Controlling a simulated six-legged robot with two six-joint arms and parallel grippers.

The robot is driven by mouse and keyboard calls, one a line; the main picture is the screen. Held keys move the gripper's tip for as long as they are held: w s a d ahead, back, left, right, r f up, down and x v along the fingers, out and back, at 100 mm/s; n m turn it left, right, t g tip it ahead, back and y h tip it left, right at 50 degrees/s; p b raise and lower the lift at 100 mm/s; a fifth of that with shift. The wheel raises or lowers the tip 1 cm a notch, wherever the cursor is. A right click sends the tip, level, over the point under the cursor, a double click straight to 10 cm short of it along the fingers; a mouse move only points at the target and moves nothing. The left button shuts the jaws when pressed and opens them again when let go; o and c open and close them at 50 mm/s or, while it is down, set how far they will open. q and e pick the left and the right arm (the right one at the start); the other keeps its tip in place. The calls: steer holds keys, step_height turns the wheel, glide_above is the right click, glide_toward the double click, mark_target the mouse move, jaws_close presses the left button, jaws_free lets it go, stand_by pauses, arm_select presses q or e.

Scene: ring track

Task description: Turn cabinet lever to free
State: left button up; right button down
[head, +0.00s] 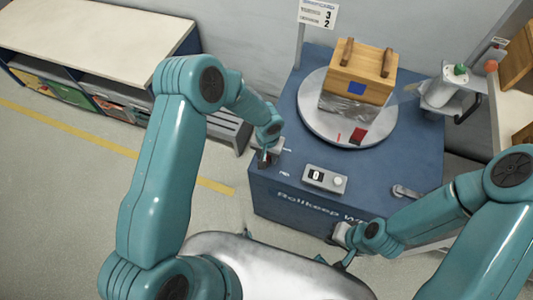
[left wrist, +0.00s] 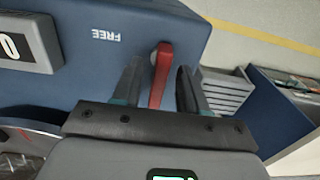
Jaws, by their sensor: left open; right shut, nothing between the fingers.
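The blue cabinet (head: 290,170) stands in the middle of the head view. Its red lever (left wrist: 162,75) shows in the left wrist view, near the edge of the cabinet top, beside the white word FREE (left wrist: 106,34). My left gripper (head: 266,153) is at the cabinet's left corner in the head view and largely hides the lever there. In the left wrist view its open fingers (left wrist: 160,68) stand on either side of the lever, with a gap visible on both sides. My right gripper (head: 345,238) is shut and empty, low by the cabinet's front.
A round turntable (head: 311,117) on the cabinet carries a wooden crate (head: 362,71) partly in clear film. A grey counter box (head: 326,179) showing 0 sits near the front edge. A metal handle (head: 407,192) is at right. A low shelf unit (head: 95,35) stands at left.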

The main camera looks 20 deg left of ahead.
arm_select(q)
steer(key=shift+f, duration=0.1)
steer(key=shift+a, duration=0.1)
jaws_close()
